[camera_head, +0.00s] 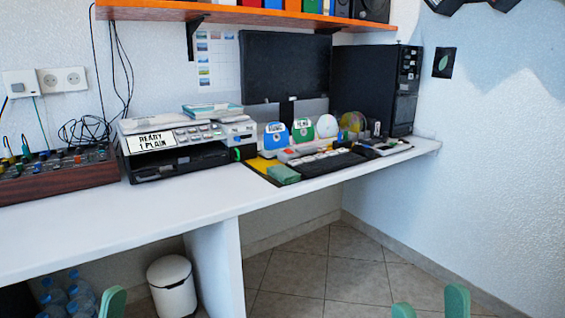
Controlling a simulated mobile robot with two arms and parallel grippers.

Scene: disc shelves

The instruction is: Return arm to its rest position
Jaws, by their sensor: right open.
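My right gripper (430,300) shows at the bottom edge, right of centre. Its two green fingertips are apart with nothing between them, over the tiled floor and in front of the desk. My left gripper (112,302) shows only as one green fingertip at the bottom left. Its other finger is not visible, so its opening cannot be told. Both grippers are low and clear of the white desk (100,222) in the picture. The arms themselves are out of view.
A device labelled "READY 1 PLAIN" (185,140), a mixer (60,178), upright discs (275,136), a monitor (284,66) and a black tower (376,88) stand on the desk. A white bin (172,287) stands beneath. The tiled floor (325,270) on the right is free.

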